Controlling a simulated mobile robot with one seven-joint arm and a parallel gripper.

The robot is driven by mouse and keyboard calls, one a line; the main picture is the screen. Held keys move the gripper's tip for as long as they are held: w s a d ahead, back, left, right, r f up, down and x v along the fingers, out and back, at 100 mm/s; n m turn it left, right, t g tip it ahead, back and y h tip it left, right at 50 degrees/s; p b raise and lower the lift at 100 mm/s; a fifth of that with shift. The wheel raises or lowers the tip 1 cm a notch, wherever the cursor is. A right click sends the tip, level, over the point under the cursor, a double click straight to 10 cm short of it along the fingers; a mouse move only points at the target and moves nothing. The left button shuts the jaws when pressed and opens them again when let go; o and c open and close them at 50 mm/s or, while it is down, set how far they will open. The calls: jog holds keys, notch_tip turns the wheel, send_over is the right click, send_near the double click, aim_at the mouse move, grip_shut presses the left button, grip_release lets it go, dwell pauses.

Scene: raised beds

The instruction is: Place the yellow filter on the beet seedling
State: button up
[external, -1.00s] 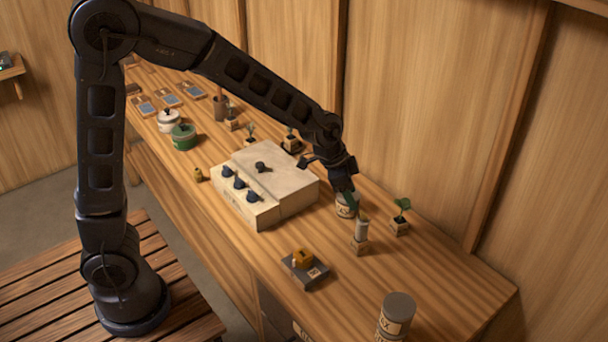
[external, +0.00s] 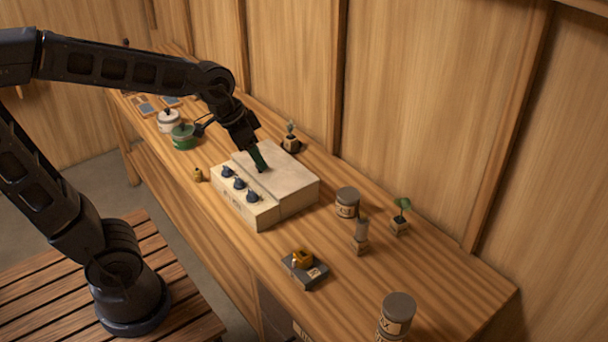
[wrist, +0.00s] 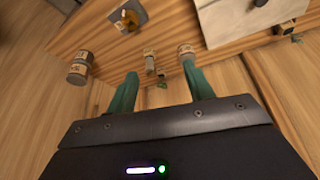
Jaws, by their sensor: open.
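A yellow item (external: 302,258), probably the yellow filter, sits on a small dark tray (external: 303,274) at the front of the bench. It also shows at the top of the wrist view (wrist: 131,18). Several small potted seedlings stand on the bench: a leafy one (external: 401,208) at right, one with a pale upright piece (external: 361,232), and one behind the box (external: 290,138). I cannot read which is beet. My gripper (external: 260,160) is open, its green fingers low over the box top. The wrist view shows nothing between the fingers (wrist: 160,88).
A pale box (external: 290,190) with several dark blue knobs stands mid-bench. Lidded cans (external: 347,203) (external: 396,314) stand to the right. A white pot (external: 169,120) and a green pot (external: 184,136) are at left, with a small brass item (external: 198,174) in front.

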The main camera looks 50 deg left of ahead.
jog(key=s+a+n+y, duration=0.1)
jog(key=s+a, duration=0.2)
jog(key=s, duration=0.4)
jog(key=s+a+n, duration=0.2)
jog(key=s+a, duration=0.1)
jog(key=s, duration=0.4)
jog(key=shift+r+y, duration=0.4)
